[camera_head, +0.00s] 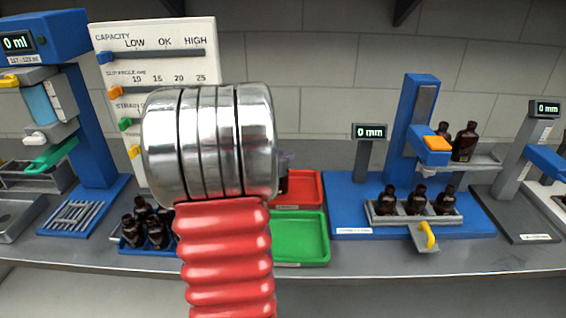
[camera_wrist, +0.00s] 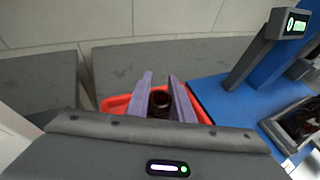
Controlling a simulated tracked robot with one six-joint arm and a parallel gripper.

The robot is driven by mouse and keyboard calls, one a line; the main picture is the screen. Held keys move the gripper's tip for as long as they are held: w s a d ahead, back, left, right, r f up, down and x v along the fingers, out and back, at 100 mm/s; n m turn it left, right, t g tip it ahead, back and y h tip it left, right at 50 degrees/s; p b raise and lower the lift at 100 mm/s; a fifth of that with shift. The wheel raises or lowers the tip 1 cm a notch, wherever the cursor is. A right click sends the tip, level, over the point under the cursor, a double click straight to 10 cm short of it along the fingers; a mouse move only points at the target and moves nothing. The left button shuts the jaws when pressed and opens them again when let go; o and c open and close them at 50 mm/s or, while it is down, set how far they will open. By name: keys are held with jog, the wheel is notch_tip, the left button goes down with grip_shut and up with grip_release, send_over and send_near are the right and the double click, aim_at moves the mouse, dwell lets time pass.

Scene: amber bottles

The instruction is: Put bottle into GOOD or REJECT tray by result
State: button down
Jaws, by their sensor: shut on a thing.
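My gripper (camera_wrist: 161,80) is shut on a dark amber bottle (camera_wrist: 160,104), seen from above between the two purple-grey fingers in the wrist view. The bottle is over or in the red tray (camera_wrist: 114,104); I cannot tell whether it touches the tray floor. In the head view my arm hides most of the gripper and bottle. The red tray (camera_head: 308,190) shows right of my arm, and the green tray (camera_head: 300,240) is in front of it. The green tray's visible part is empty.
A blue rack with several bottles (camera_head: 145,228) is left of my arm. A blue test station (camera_head: 350,205) reading 0 mm stands right, with bottles in a grey holder (camera_head: 370,210). More bottles (camera_head: 465,142) stand behind. A station reading 0 ml (camera_head: 60,35) is far left.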

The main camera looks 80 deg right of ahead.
jog(key=shift+f, duration=1)
jog(key=c, duration=1.6)
grip_release()
jog(key=shift+f, duration=0.15)
jog(key=shift+o, duration=0.2)
jog(key=v, duration=1.2)
